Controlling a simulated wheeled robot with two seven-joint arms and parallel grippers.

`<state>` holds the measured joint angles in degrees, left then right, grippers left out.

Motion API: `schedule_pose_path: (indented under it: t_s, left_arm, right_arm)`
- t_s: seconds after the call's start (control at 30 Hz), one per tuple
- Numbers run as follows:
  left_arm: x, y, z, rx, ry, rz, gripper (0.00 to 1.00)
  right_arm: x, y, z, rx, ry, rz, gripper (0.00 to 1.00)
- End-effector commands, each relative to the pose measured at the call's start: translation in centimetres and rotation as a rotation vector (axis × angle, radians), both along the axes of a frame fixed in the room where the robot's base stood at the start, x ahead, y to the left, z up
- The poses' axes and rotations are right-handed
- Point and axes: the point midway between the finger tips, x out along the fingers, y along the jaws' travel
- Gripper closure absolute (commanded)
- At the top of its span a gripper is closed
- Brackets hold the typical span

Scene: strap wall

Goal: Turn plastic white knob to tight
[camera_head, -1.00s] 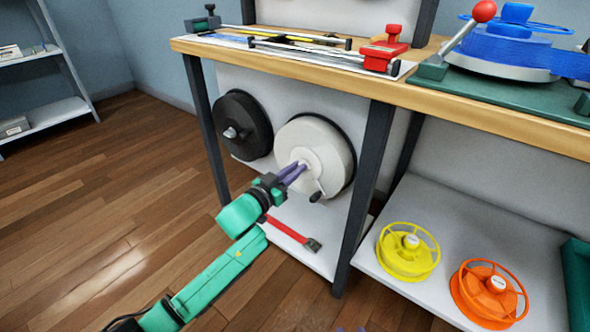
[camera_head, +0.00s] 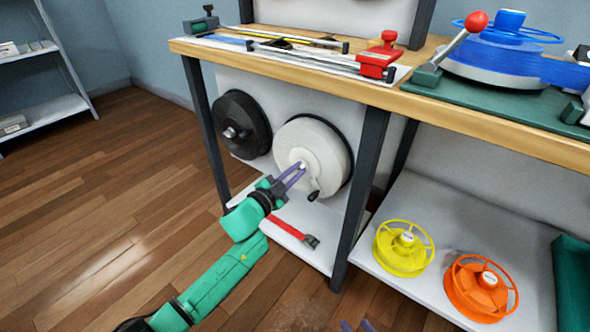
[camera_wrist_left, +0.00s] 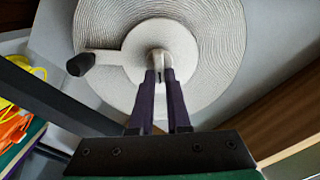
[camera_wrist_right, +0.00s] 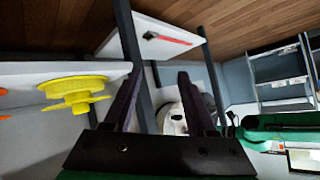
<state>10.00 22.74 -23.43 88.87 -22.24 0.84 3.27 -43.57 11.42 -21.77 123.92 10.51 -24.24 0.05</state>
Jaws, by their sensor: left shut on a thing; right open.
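The white reel (camera_head: 325,152) hangs on the panel under the bench, with a crank handle with a black grip at its lower right. Its white knob (camera_wrist_left: 160,60) sits at the hub, seen in the left wrist view. My left gripper (camera_head: 301,168) reaches the hub, and its two purple fingers are shut on the knob. The fingertips hide part of the knob (camera_head: 303,163) in the head view. My right gripper (camera_wrist_right: 157,80) is open and empty, away from the reel, which shows beyond its fingers (camera_wrist_right: 172,115). Only its fingertips show at the bottom of the head view (camera_head: 357,326).
A black reel (camera_head: 243,124) hangs left of the white one. A dark bench leg (camera_head: 362,190) stands close on the right. A red strap tool (camera_head: 290,231) lies on the low shelf. Yellow (camera_head: 403,249) and orange (camera_head: 481,288) reels sit on the right shelf.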

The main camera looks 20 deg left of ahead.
Motion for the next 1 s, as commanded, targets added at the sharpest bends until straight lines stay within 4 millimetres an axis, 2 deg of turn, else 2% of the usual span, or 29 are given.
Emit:
schedule_pose_path:
  t_s: [0.6,1.0]
  left_arm:
    - [-0.2,-0.4,-0.8,0.528,-0.209,-0.002,1.00]
    - [-0.2,-0.4,-1.0,0.729,-0.288,-0.003,1.00]
  right_arm:
    - [-0.3,1.1,-0.6,0.073,-0.081,-0.021,0.43]
    - [-0.2,1.2,-1.3,0.086,-0.100,-0.030,0.43]
